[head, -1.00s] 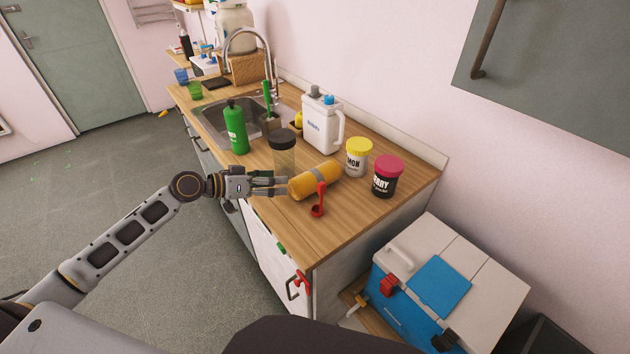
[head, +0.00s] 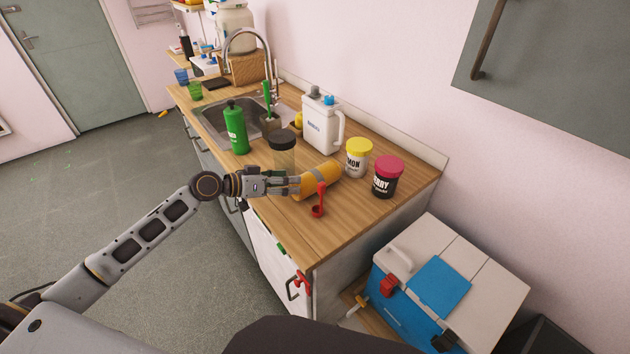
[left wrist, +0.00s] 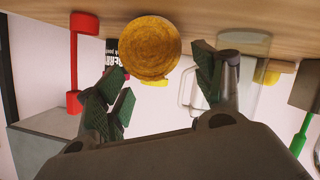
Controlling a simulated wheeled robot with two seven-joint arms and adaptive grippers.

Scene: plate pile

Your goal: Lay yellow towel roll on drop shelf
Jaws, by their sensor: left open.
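In the left wrist view, the roll's round end (left wrist: 150,47) shows between and beyond the spread fingers (left wrist: 165,78). Whether the fingers touch it I cannot tell. I cannot surely pick out the drop shelf. My right gripper is not in view.
A red scoop (head: 318,205) stands just in front of the roll. A dark-lidded clear jar (head: 283,158) is behind the gripper. A yellow-lidded tub (head: 357,160), pink-lidded tub (head: 387,180) and white jug (head: 321,125) stand nearby. The counter's front right is bare. A blue-white cooler (head: 450,275) sits below.

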